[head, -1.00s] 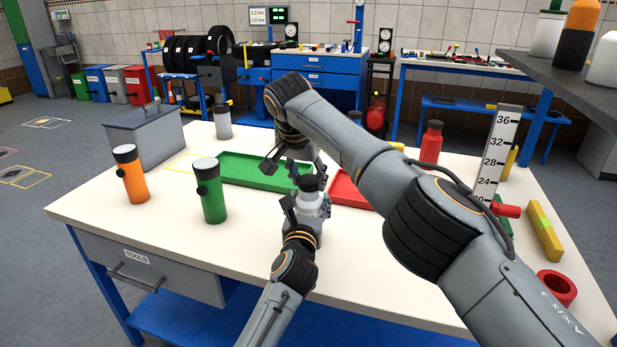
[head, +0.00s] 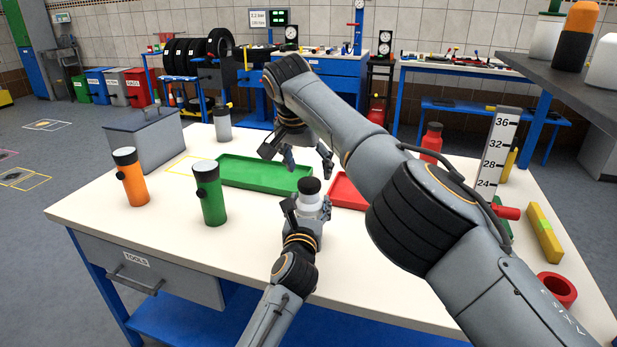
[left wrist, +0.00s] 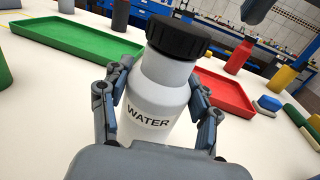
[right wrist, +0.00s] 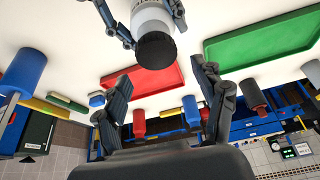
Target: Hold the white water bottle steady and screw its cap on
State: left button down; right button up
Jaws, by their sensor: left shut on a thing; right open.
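The white water bottle (head: 309,208) stands upright near the front middle of the table, its label reading WATER in the left wrist view (left wrist: 150,112). A black cap (head: 311,186) sits on its mouth; it also shows in the left wrist view (left wrist: 180,37) and in the right wrist view (right wrist: 156,50). I cannot tell how tightly it is seated. My left gripper (head: 307,208) is shut around the bottle's body, one finger on each side. My right gripper (head: 298,165) is open and empty, above and behind the cap, apart from it. Its spread fingers show in the right wrist view (right wrist: 160,90).
A green tray (head: 262,184) lies behind the bottle and a red tray (head: 345,192) to its right. A green bottle (head: 209,193) and an orange bottle (head: 130,178) stand left. A grey toolbox (head: 145,142) is at the back left. The table front is clear.

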jog(key=shift+r, duration=0.5)
jog(key=shift+o, duration=0.4)
jog(key=o, duration=0.5)
jog(key=shift+r, duration=0.1)
jog(key=v, duration=0.7)
jog(key=shift+s+r, duration=0.1)
jog(key=shift+s, duration=0.05)
pick_arm(q)
jog(key=shift+c, duration=1.3)
grip_release()
